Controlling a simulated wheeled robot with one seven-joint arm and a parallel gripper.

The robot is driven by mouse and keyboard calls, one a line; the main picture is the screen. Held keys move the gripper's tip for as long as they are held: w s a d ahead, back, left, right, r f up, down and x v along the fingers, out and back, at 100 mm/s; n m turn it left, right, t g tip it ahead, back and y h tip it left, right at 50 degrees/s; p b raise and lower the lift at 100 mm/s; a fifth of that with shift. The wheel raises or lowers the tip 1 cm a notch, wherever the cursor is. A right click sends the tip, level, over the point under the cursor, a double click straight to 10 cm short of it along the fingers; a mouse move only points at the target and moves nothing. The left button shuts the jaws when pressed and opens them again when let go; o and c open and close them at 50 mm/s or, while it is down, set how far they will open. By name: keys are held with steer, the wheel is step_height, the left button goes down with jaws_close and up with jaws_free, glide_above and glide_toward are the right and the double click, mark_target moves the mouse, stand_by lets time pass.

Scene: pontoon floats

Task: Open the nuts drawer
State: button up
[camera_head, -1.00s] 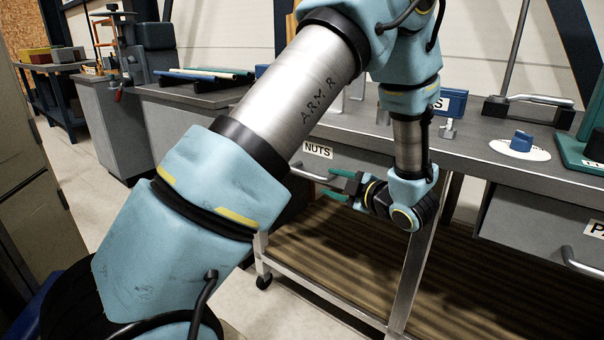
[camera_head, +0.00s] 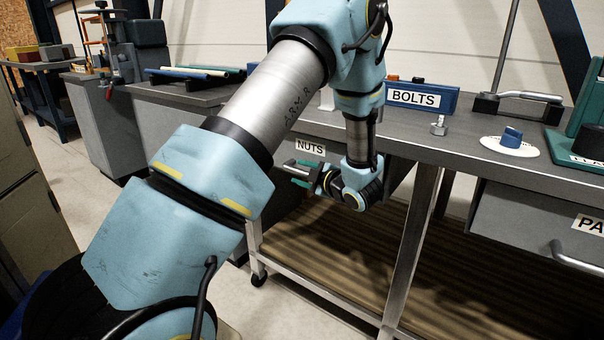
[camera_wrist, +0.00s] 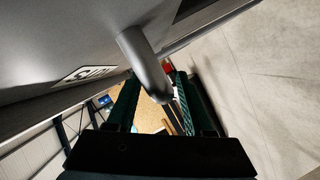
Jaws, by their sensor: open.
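The nuts drawer, marked by a white NUTS label (camera_head: 310,147), sits under the grey workbench top, and my arm hides part of its front. Its metal bar handle (camera_head: 291,163) shows just below the label. My gripper (camera_head: 300,173) is open at the handle, its green fingers above and below the bar. In the wrist view, the handle (camera_wrist: 143,58) runs down into the gap between the fingers of my gripper (camera_wrist: 156,100). I cannot tell whether either finger touches it. The drawer looks closed.
A blue BOLTS bin (camera_head: 422,97) and a loose bolt (camera_head: 438,126) stand on the bench top. Another drawer with a handle (camera_head: 578,258) is at right. The floor at left is clear.

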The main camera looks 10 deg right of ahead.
steer(key=shift+c, duration=0.3)
jaws_close()
stand_by(1.0)
